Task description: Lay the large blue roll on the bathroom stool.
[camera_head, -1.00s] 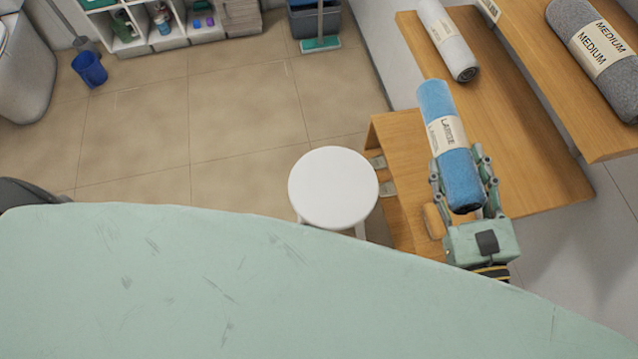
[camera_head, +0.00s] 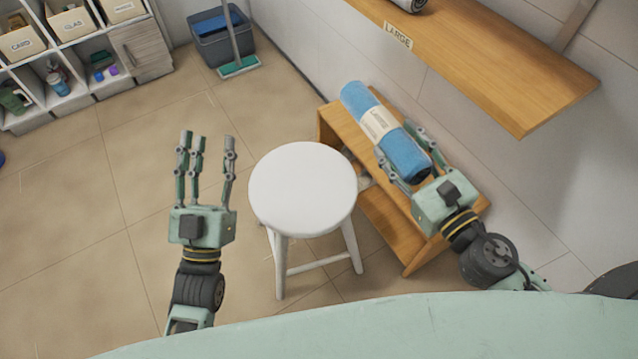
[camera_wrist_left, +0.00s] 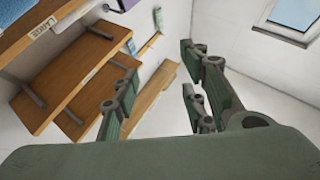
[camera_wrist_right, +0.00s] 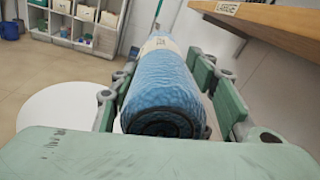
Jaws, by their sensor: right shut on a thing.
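The large blue roll (camera_head: 358,101) with a cream label is held by my right gripper (camera_head: 408,157) near its close end. The roll is to the right of the stool, in front of a wooden unit. The right wrist view shows the roll (camera_wrist_right: 160,88) lengthwise between the fingers (camera_wrist_right: 160,95), pointing away. The white round bathroom stool (camera_head: 303,188) stands on the floor with a bare seat; its seat also shows in the right wrist view (camera_wrist_right: 60,112). My left gripper (camera_head: 207,155) is open and empty, left of the stool; its spread fingers (camera_wrist_left: 160,85) show in the left wrist view.
A low wooden unit (camera_head: 390,222) stands right of the stool, partly behind the roll. A wall shelf (camera_head: 480,52) labelled LARGE is above it. A grey bucket (camera_head: 222,45) with a mop is at the back.

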